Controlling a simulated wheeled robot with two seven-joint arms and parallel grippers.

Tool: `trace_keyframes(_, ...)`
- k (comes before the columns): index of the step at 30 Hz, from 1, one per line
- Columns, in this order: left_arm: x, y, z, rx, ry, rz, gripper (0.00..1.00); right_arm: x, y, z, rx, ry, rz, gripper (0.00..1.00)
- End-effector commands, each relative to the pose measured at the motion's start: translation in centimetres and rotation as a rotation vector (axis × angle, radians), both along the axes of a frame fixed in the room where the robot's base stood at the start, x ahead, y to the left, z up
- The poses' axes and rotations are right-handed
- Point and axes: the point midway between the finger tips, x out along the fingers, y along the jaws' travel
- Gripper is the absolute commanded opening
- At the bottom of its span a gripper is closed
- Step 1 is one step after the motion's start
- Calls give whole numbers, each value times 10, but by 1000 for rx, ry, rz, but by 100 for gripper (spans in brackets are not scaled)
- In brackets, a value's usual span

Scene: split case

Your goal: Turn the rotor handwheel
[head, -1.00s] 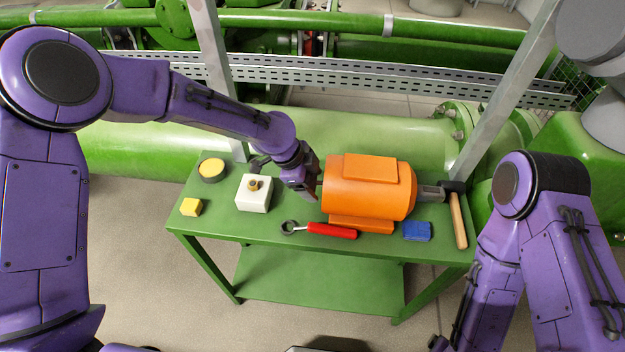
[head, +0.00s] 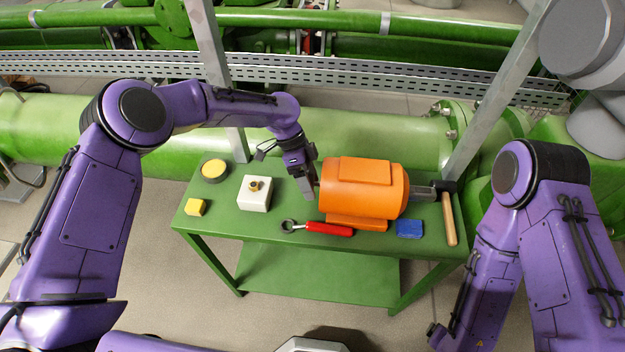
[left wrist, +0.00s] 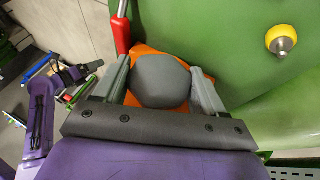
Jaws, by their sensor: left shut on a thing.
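The orange motor-like housing (head: 365,185) lies on the green table. Its left end faces my left gripper (head: 311,192). In the left wrist view, a round grey disc (left wrist: 160,84), which looks like the rotor handwheel, sits in front of the orange body. The two grey fingers of my left gripper (left wrist: 160,74) lie on either side of the disc and are shut on it. In the head view the disc is hidden behind the gripper. My right arm (head: 500,260) stands at the lower right; its gripper is not shown.
Grey posts and green pipes stand behind.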

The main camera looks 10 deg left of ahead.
Motion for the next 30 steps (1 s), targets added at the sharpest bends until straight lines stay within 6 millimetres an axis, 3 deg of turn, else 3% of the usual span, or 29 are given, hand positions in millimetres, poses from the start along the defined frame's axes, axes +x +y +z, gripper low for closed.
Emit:
trace_keyframes(21, 2, 1, 0, 3, 81, 1, 38, 0, 0, -3, 0, 0, 0, 83)
trace_keyframes(22, 2, 1, 0, 3, 81, 1, 78, 0, 0, -3, 0, 0, 0, 83)
trace_keyframes(23, 1, 1, 0, 3, 81, 1, 88, 0, 0, -3, 0, 0, 0, 83)
trace_keyframes(30, 1, 0, 0, 2, 82, 0, 91, 0, 0, -3, 0, 0, 0, 83)
